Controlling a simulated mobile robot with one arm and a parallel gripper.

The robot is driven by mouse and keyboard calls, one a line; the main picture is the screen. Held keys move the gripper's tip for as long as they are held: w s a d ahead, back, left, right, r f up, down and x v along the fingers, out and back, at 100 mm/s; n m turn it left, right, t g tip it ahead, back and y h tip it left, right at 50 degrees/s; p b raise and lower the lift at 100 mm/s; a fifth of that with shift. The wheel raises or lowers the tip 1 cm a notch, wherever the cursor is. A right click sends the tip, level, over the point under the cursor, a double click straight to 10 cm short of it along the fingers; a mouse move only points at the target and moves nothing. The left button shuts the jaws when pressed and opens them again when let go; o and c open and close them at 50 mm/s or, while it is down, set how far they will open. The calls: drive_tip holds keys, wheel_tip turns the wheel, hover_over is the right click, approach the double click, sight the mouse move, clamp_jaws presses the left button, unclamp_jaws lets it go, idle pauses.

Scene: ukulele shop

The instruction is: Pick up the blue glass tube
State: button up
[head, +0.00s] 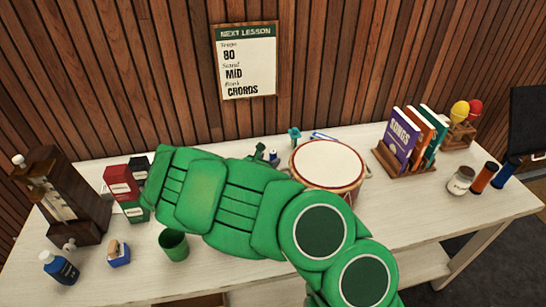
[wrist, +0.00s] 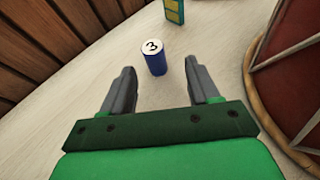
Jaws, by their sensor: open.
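A short blue cylinder (wrist: 155,58) with a white top marked 3 stands upright on the pale table in the wrist view. It is ahead of my gripper (wrist: 160,85), roughly in line with the gap between the fingers and apart from them. My gripper is open and empty. A blue upright tube (head: 505,173) stands at the far right of the table there, and a thin blue-edged item (head: 323,136) lies behind the drum. I cannot tell which of these is glass.
A drum (head: 328,164) is close on the right of my gripper, also large in the wrist view (wrist: 290,85). A green and yellow block (wrist: 174,11) stands beyond the blue cylinder. Boxes (head: 121,182), a green cup (head: 174,244) and a book rack (head: 405,163) also occupy the table.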

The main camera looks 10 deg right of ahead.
sight(275, 152)
drive_tip(key=shift+x, duration=1.15)
drive_tip(key=shift+w+a+r+x, duration=0.1)
drive_tip(key=shift+w+r+x, duration=0.05)
drive_tip(key=shift+x, duration=0.95)
drive_tip(key=shift+w+a+r+x, duration=0.1)
drive_tip(key=shift+w+a+x, duration=0.05)
drive_tip(key=shift+x, duration=1)
drive_tip(key=shift+w+d+f, duration=0.2)
drive_tip(key=shift+w+d, duration=0.15)
drive_tip(key=c, duration=1)
drive_tip(key=shift+r, duration=0.15)
